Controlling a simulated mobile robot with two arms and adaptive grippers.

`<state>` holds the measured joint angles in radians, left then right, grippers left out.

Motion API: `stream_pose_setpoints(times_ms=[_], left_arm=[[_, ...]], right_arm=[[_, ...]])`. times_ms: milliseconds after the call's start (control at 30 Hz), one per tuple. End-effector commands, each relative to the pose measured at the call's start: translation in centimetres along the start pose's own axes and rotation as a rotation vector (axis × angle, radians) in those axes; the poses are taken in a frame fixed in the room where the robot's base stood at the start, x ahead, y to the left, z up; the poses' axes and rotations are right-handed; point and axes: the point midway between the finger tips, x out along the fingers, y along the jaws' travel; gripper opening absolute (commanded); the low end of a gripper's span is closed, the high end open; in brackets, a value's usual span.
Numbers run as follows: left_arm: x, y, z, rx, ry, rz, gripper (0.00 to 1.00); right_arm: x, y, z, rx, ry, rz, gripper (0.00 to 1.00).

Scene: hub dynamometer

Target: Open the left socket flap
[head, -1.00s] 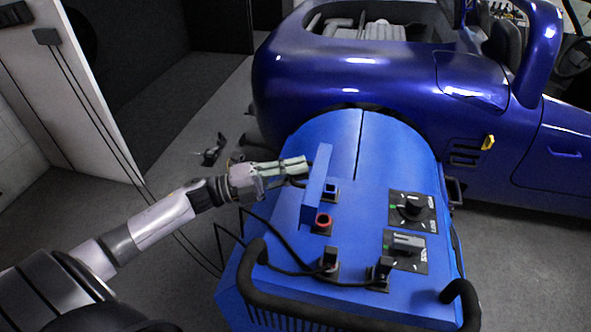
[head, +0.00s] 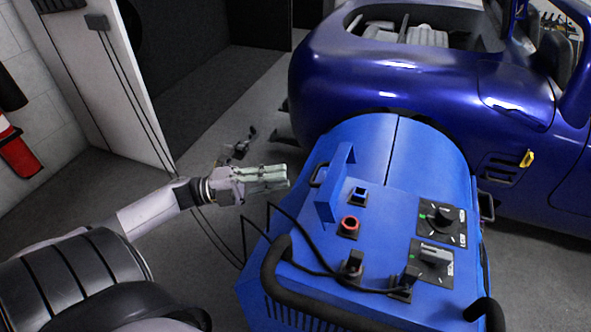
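The socket flap (head: 334,187) is a blue plate on top of the blue dynamometer unit (head: 384,147). It stands up on edge, swung open to the left of the sockets. The blue socket (head: 359,195) and the red socket (head: 350,225) beside it are uncovered. My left gripper (head: 287,177) is left of the unit and apart from the flap. Its pale fingers lie close together with nothing between them. My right gripper is not in view.
Two black plugs with cables (head: 352,264) sit nearer on the panel. Two rotary switches (head: 441,220) are at the right. A black handle bar (head: 275,270) runs along the near edge. A blue car (head: 420,80) stands behind. Grey floor is free left of the unit.

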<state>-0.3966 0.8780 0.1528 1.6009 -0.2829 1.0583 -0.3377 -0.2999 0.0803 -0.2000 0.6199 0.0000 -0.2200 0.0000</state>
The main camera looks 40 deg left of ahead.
Motion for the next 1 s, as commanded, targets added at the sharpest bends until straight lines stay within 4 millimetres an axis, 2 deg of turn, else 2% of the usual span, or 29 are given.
stream_pose_setpoints(times_ms=[133, 367, 467, 533, 633, 767, 867, 1000], left_arm=[[-0.6, 0.0, 0.0, 0.0, 0.0, 0.0, 0.18], [-0.7, 0.0, 0.0, 0.0, 0.0, 0.0, 0.17], [-0.7, 0.2, 0.1, 0.014, 0.002, -0.004, 0.11], [-0.9, 0.6, 0.5, 0.051, 0.007, -0.013, 0.06], [-1.4, 1.3, 1.3, 0.161, 0.026, -0.043, 0.0], [-2.2, 2.4, 2.8, 0.373, 0.057, -0.103, 0.0], [-3.0, 3.0, 3.7, 0.546, 0.077, -0.156, 0.0], [-4.0, 4.0, 4.8, 0.783, 0.095, -0.238, 0.0]], right_arm=[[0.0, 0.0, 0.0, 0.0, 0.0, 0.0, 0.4], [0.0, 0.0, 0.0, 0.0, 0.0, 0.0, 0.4], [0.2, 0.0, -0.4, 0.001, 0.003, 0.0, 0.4], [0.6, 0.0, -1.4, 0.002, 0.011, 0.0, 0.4], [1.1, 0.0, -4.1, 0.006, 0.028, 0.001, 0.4], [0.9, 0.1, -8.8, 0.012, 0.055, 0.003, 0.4], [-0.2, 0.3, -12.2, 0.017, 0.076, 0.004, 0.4], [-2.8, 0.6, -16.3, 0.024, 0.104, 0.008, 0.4]])
